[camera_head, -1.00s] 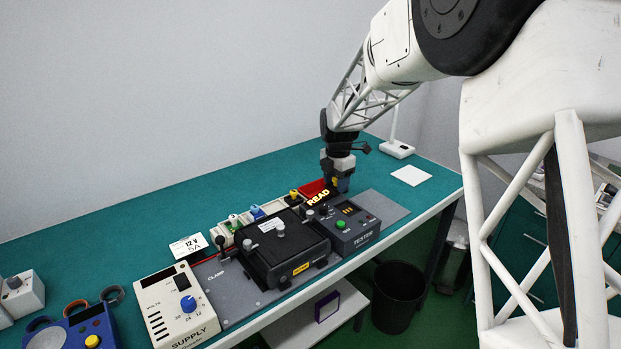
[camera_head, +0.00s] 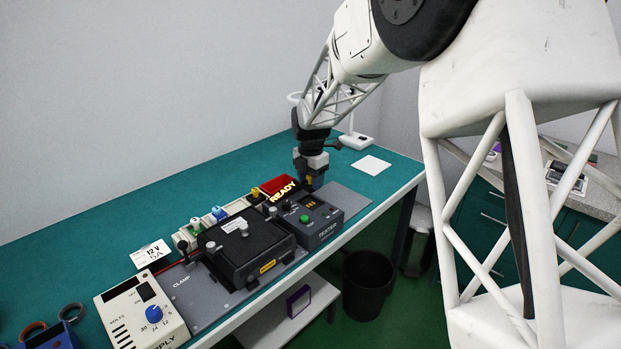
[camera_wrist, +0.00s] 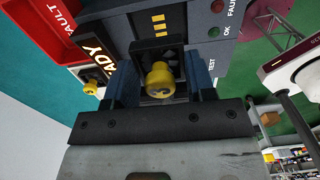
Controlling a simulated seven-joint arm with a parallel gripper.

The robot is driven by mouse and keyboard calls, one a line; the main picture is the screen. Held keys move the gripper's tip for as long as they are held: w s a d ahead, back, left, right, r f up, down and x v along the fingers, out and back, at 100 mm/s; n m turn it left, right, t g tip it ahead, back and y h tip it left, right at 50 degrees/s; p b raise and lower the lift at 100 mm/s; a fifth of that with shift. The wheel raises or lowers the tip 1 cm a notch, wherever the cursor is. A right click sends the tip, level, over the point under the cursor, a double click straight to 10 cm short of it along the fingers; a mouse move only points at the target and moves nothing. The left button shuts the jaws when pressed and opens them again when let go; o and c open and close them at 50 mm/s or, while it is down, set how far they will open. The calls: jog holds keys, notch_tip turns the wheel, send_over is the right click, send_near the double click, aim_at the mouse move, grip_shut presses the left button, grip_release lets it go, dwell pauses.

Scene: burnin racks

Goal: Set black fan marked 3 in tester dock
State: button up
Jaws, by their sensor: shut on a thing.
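My gripper (camera_head: 313,184) is at the far side of the tester (camera_head: 322,232), low over the bench. In the wrist view, my gripper (camera_wrist: 160,82) is shut on a dark block with a yellow knob (camera_wrist: 160,80), which looks like the black fan. The mark on the knob is not legible. The tester (camera_wrist: 205,60) shows just beyond the fingers, with yellow lights and a red and a green button. Whether the fan touches the tester or sits in its dock, I cannot tell. In the head view the fan is mostly hidden by my gripper.
A red FAULT tray (camera_head: 277,184) and a lit READY sign (camera_head: 283,193) are left of my gripper. Another yellow knob (camera_wrist: 90,87) stands close to the left finger. A black clamp unit (camera_head: 248,245) and a cream supply (camera_head: 140,315) are nearer. A white card (camera_head: 371,165) lies behind.

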aim_at(311, 205)
jog(key=shift+f, duration=2.6)
jog(key=shift+f, duration=0.5)
dwell(1.1)
jog(key=o, duration=1)
jog(key=shift+r, duration=0.15)
jog(key=shift+r, duration=2.35)
jog(key=shift+r, duration=0.2)
jog(key=shift+r, duration=1.8)
jog(key=shift+s+r, duration=0.1)
